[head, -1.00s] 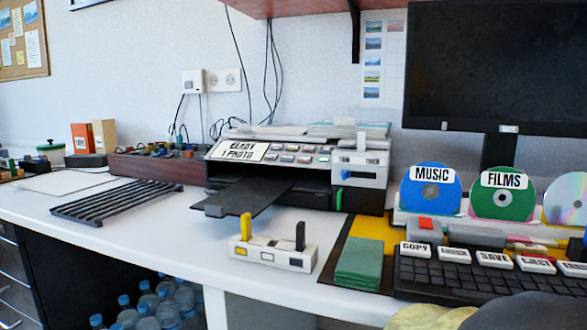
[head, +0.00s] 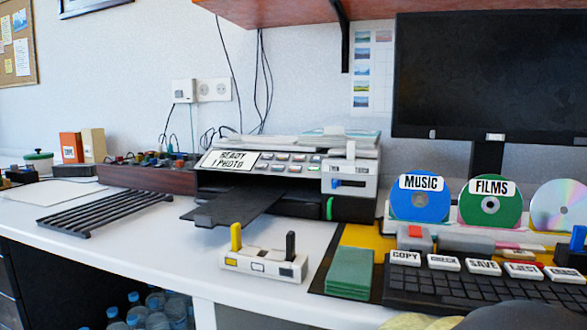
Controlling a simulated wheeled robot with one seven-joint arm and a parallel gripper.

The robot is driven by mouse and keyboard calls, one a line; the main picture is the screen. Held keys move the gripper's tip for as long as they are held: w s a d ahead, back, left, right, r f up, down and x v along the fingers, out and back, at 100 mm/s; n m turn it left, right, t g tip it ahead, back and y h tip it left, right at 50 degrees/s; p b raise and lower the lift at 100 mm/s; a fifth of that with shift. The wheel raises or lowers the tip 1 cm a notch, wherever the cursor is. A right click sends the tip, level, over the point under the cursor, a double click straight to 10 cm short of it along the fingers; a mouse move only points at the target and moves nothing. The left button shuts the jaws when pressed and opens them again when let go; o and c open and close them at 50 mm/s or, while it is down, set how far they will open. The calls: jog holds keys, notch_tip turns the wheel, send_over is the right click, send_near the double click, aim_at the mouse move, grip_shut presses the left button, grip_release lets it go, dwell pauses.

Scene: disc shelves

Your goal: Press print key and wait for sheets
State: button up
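The printer (head: 352,208) stands at mid-desk against the wall. Its display (head: 229,160) reads "READY 1 PHOTO". A panel of small keys (head: 284,163) sits right of the display; their labels are too small to read. The dark output tray (head: 232,203) sticks out in front, and no sheet shows on it. White labelled keys along the keyboard (head: 430,290) include COPY (head: 405,258), one that seems to read CHECK (head: 443,263), SAVE (head: 483,267) and EJECT (head: 524,271). I cannot make out a key marked print. My gripper is not in view.
A white block with yellow and black levers (head: 262,264) stands before the tray. A green pad (head: 350,274) lies right of it. Discs marked MUSIC (head: 420,204) and FILMS (head: 490,207) stand below the monitor (head: 490,75). A black rack (head: 105,208) lies left.

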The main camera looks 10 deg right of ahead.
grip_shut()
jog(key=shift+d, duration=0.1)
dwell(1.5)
